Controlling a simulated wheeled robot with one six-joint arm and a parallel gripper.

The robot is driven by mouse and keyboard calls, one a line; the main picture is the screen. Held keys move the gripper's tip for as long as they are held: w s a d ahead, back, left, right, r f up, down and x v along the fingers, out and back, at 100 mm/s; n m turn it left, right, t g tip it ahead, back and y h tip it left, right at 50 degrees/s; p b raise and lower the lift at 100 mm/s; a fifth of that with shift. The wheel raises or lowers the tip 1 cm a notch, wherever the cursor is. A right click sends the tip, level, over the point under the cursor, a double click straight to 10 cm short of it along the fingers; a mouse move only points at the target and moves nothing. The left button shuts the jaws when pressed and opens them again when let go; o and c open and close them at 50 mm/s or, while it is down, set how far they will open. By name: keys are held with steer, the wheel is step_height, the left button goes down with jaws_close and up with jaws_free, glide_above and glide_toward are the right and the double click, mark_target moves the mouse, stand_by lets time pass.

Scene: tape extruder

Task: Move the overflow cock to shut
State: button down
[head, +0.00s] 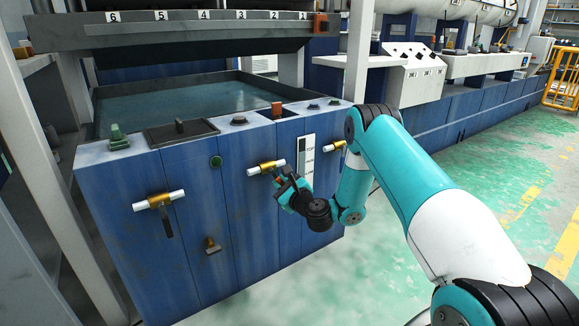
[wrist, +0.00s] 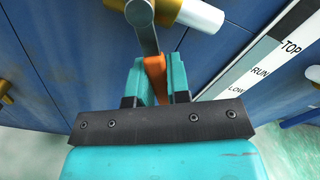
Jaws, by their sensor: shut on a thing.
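A brass cock on a short white pipe (head: 266,167) sits on the blue tank front, left of the level scale. No label names it as the overflow cock in these views. In the wrist view its brass body and white pipe (wrist: 200,14) are at the top. Its grey lever (wrist: 143,32) runs from the body toward my gripper and ends in an orange grip (wrist: 155,75). My gripper (head: 287,178) is shut on this orange grip, which shows between the teal jaws in the wrist view (wrist: 156,82). The jaws hide part of the grip.
A similar cock (head: 160,200) with a dark lever hanging down is at the left, and another (head: 335,146) at the right, partly hidden. A level scale (head: 307,160) marked TOP, RUN, LOW stands beside the held cock. A small fitting (head: 212,245) sticks out lower down.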

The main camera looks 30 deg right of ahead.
steer(key=shift+s+a+f+m+p, duration=0.1)
steer(key=shift+a+f+m+p, duration=0.2)
steer(key=shift+m, duration=0.3)
steer(key=shift+a+f+m+p, duration=0.1)
steer(key=shift+a+m+p, duration=0.1)
steer(key=shift+a+m, duration=0.3)
steer(key=shift+a+r+m+p, duration=0.15)
steer(key=shift+m+p, duration=0.35)
steer(key=shift+a+m+p, duration=0.5)
steer(key=shift+m+p, duration=0.05)
steer(key=shift+m, duration=0.45)
steer(key=shift+f, duration=0.25)
steer(key=c, duration=1.1)
jaws_free()
steer(key=shift+o, duration=0.5)
steer(key=shift+d+r, duration=0.1)
steer(key=shift+b, duration=0.8)
steer(key=b, duration=0.3)
steer(key=shift+s+d, duration=0.15)
steer(key=shift+s, duration=0.05)
